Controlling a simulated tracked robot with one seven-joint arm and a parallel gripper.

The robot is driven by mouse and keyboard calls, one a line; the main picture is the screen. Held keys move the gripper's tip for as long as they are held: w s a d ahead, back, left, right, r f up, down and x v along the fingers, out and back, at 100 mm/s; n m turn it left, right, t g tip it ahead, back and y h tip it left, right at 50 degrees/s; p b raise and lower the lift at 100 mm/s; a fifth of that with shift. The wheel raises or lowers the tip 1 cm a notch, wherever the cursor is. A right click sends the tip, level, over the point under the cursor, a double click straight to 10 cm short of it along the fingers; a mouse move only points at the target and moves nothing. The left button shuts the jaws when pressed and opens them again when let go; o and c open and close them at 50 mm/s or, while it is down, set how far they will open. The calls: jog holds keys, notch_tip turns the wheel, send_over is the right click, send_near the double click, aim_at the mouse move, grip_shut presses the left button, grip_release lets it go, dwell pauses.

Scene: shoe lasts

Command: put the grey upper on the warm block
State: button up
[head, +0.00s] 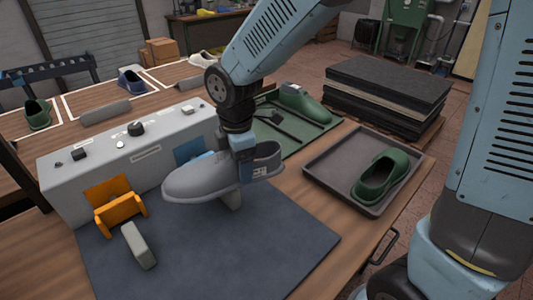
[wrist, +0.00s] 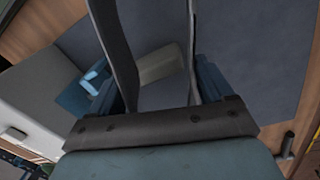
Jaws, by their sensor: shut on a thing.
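The grey upper (head: 203,178), a slip-on shoe shape, is in my gripper (head: 246,165), which is shut on its heel part; its toe points left. It is above the dark blue mat. A pale grey block (head: 233,197) shows partly below it, by a blue panel (head: 190,150) mostly hidden behind the upper. I cannot tell whether upper and block touch. A second pale grey block (head: 138,245) stands before an orange bracket (head: 115,205). Neither block is visibly marked warm. In the wrist view a pale block (wrist: 161,64) shows between my gripper's fingers (wrist: 160,35).
A white control box (head: 90,165) with knobs lines the mat's (head: 230,262) back. A grey tray (head: 318,178) with a green shoe (head: 380,177) is at right. The mat's front is clear.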

aim_at(186, 196)
jog(key=s+a+n, duration=0.3)
jog(key=n, duration=0.1)
jog(key=s+a+n, duration=0.3)
jog(key=a+n, duration=0.1)
jog(key=s+a+n, duration=0.3)
jog(key=shift+s+a+f+n+g, duration=0.1)
jog(key=shift+a+f+n+g, duration=0.2)
jog(key=shift+a+n+g, duration=0.1)
jog(key=s+a+n, duration=0.7)
jog(key=s+n, duration=0.3)
jog(key=s, duration=0.1)
jog(key=shift+w+d+f, duration=0.1)
jog(key=shift+d+f, duration=0.05)
jog(key=shift+f, duration=4.3)
jog(key=shift+f, duration=0.15)
jog(key=o, duration=1)
